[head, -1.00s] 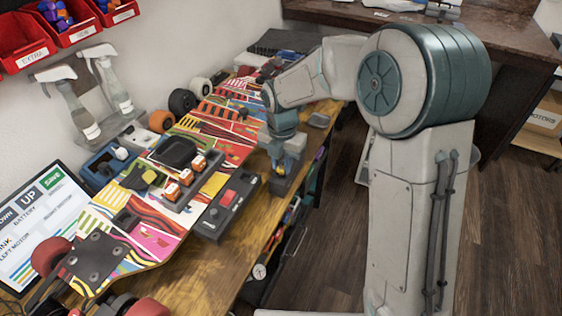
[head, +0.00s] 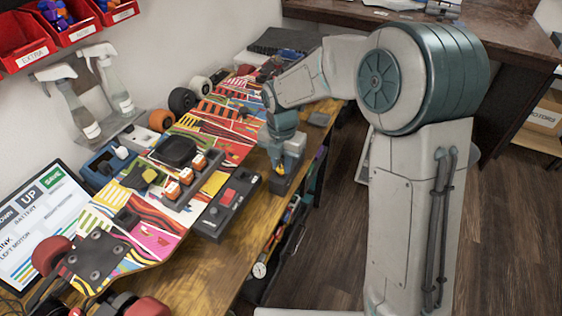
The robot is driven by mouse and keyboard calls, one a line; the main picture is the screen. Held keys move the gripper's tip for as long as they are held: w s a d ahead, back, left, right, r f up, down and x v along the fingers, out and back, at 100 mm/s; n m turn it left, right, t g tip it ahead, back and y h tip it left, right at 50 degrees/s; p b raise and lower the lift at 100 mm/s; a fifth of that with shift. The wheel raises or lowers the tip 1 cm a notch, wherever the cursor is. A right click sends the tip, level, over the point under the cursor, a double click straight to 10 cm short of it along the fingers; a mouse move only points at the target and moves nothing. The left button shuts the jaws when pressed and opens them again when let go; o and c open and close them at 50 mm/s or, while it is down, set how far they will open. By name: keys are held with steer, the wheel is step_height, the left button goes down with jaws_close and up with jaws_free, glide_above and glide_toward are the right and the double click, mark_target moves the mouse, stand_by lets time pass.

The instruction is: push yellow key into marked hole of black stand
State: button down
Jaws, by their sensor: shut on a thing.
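My gripper (head: 282,165) points down at the right edge of the wooden workbench. It is shut on the yellow key (head: 280,168), of which only a small yellow-orange bit shows between the fingers. The black stand (head: 284,185) is a dark block on the bench edge directly below the gripper. The key is at or just above the stand's top; I cannot tell how deep it sits. The marked hole is hidden by the gripper.
A colourful skateboard deck (head: 160,240) fills the bench left of the stand. A dark box with a red switch (head: 228,196) stands near the gripper. Spray bottles (head: 72,108), red bins (head: 70,30) and a screen (head: 40,225) line the wall side. Bare wood (head: 205,268) shows in front.

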mark_target(282, 160)
steer(key=shift+f, duration=0.4)
stand_by(0.4)
steer(key=c, duration=0.9)
jaws_free()
steer(key=shift+r, duration=0.2)
steer(key=shift+r+p, duration=1.15)
steer(key=shift+p, duration=0.05)
steer(key=shift+r, duration=0.2)
steer(key=shift+r+p, duration=2.95)
steer(key=shift+r, duration=0.1)
steer(key=shift+f, duration=0.1)
